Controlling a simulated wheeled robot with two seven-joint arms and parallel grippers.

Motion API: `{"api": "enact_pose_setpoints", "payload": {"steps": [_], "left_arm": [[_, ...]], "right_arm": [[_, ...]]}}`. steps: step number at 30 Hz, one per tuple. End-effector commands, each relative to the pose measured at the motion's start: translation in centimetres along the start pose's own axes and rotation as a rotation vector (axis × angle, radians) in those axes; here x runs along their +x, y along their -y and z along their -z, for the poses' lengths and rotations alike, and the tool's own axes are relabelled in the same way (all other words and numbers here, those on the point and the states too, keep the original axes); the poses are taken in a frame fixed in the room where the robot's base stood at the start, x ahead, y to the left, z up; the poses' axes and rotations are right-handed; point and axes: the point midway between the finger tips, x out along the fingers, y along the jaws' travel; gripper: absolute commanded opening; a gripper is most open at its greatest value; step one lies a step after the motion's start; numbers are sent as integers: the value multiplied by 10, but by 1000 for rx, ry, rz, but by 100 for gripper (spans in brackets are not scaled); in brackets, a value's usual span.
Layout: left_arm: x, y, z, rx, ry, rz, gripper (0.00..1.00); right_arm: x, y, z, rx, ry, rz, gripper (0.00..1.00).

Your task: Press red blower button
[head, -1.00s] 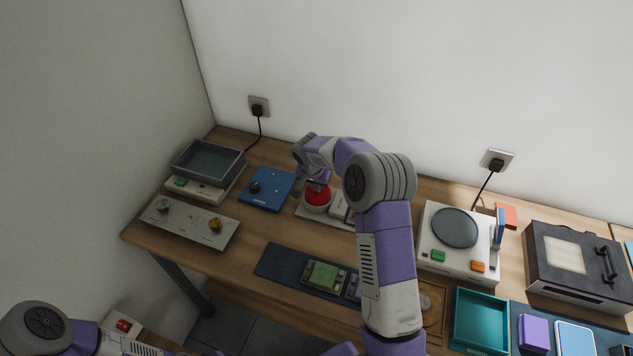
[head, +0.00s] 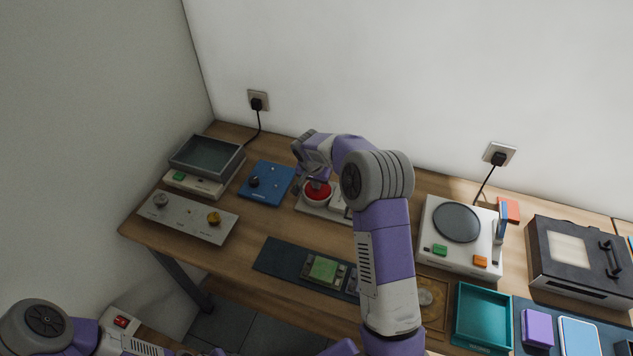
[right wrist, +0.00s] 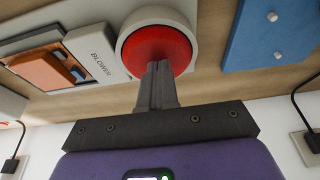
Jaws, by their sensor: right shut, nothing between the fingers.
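The red blower button (head: 318,192) is a round red dome in a white ring, on a pale panel left of my right arm. In the right wrist view the red button (right wrist: 150,45) sits beside a white block marked BLOWER (right wrist: 98,52). My right gripper (head: 316,181) points down at the button, its fingers shut with nothing between them. In the right wrist view the fingertips (right wrist: 159,68) overlap the near edge of the red dome; I cannot tell whether they press it. My left arm shows at the lower left; its gripper is not visible.
A blue panel with a black knob (head: 267,184) lies left of the button. A grey tray (head: 207,158) and a knob panel (head: 190,217) are farther left. A dark mat (head: 283,262) lies in front. A turntable-like device (head: 460,238) stands right of my arm.

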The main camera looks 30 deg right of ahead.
Motion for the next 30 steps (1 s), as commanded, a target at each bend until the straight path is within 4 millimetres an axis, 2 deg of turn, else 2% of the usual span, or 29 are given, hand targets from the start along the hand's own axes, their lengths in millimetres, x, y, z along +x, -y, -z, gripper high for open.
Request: {"api": "enact_pose_setpoints", "payload": {"steps": [6,12,18,24,30], "left_arm": [[-22,-8,-1,0,0,0,43],[-21,-8,-1,0,0,0,43],[-23,-8,-1,0,0,0,43],[-24,-9,-1,0,0,0,43],[-24,-9,-1,0,0,0,43]], "right_arm": [[-42,-1,12,3,-2,0,0],[-87,0,12,2,-6,4,0],[-122,0,11,3,-5,4,0],[-137,-1,11,3,-4,2,0],[-138,-1,11,3,-3,1,0]]}}
